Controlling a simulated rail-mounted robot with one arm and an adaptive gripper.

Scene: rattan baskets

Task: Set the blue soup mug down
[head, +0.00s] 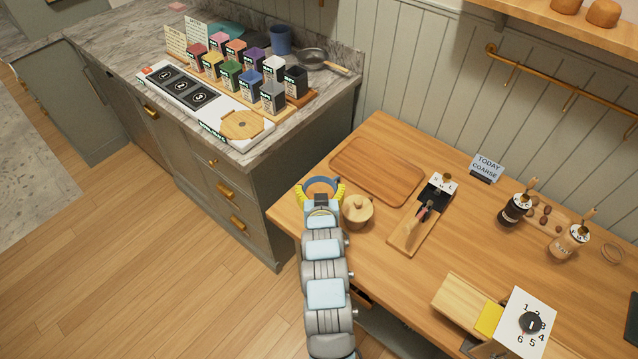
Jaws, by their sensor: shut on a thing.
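My gripper (322,193), with yellow fingers, is over the left corner of the wooden table. It is shut on a blue round thing (321,180), which looks like the blue soup mug. Only a blue curved rim shows beyond the fingers; my arm hides the rest. I cannot tell whether its base touches the table. An empty wooden tray (350,152) lies just to the right and behind it. Another blue cup (281,39) stands at the back of the marble counter.
A wooden stand (405,236) with a dark tool is right of the pot. Two jars (515,209) (570,242), a sign (487,168) and a numbered dial card (527,323) are farther right. Several coloured boxes (230,74) crowd the counter.

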